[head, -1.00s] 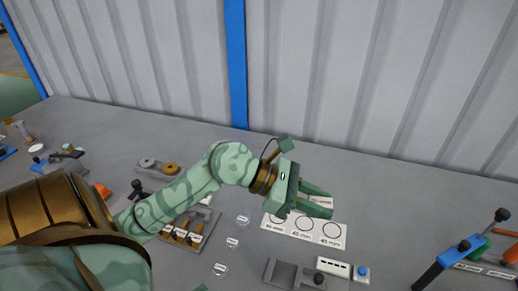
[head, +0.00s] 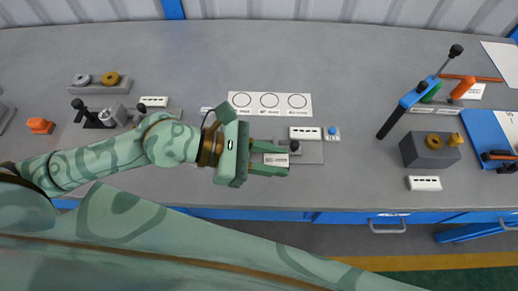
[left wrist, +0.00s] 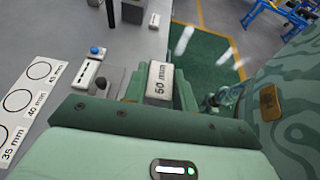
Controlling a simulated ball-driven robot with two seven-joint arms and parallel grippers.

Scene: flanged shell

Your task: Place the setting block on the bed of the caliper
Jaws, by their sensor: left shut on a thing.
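The setting block (head: 275,160) is a small pale block between the fingers of my left gripper (head: 270,158). In the left wrist view the setting block (left wrist: 160,82) shows a "50 mm" label. The left gripper is shut on it, above the table near the front edge. The caliper (head: 313,153) is a grey plate with a black knob, right beside the fingers; its left part is hidden behind the gripper. It also shows in the left wrist view (left wrist: 111,82), left of the fingers. I cannot tell the block's height above the bed. My right gripper is not in view.
A white card with several circles (head: 269,104) lies behind the gripper. A white panel (head: 305,133) and a blue button (head: 333,132) sit behind the caliper. A grey block with a brass ring (head: 430,150) and a blue-handled tool (head: 415,97) stand to the right.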

